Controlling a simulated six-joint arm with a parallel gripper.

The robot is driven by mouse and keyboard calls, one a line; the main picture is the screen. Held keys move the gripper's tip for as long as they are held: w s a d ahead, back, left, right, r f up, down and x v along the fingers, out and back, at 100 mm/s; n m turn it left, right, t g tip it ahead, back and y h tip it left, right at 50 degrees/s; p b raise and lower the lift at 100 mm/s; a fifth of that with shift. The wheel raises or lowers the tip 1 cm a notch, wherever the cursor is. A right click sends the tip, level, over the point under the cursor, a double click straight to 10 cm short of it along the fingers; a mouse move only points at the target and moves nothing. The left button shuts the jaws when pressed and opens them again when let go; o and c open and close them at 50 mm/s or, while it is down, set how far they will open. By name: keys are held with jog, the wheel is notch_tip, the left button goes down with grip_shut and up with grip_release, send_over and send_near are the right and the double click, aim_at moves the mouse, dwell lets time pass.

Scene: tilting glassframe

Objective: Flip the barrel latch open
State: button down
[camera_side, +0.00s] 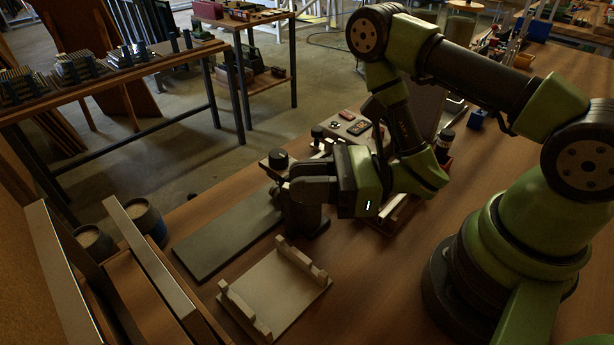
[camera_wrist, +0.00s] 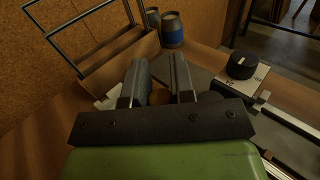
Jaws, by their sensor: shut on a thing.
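My gripper (camera_side: 287,192) is low over the wooden bench, left of the arm base, beside the metal fixture with a black knob (camera_side: 278,156). In the wrist view my gripper (camera_wrist: 160,75) has its two grey fingers pointing away, a small gap between them. They are shut on a brown rounded part (camera_wrist: 158,97), mostly hidden by the fingers and the dark bracket. Whether this is the barrel latch's handle I cannot tell; the latch is not clearly visible. The black knob also shows in the wrist view (camera_wrist: 242,65), to the right of the fingers and apart from them.
A dark flat plate (camera_side: 228,232) and a pale cradle with two notched walls (camera_side: 275,290) lie on the bench. Metal rails (camera_wrist: 292,122) run from the knob fixture. Two cups (camera_side: 147,219) and upright frames (camera_side: 150,262) stand at the left. Bare wood lies between cradle and arm base.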

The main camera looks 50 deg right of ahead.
jog(key=shift+t+h, duration=0.3)
jog(key=shift+h, duration=0.1)
dwell(0.3)
jog(key=c, duration=1)
grip_release()
jog(key=shift+c, duration=0.2)
jog(key=shift+d+g+y, duration=0.1)
jog(key=shift+g+y, duration=0.4)
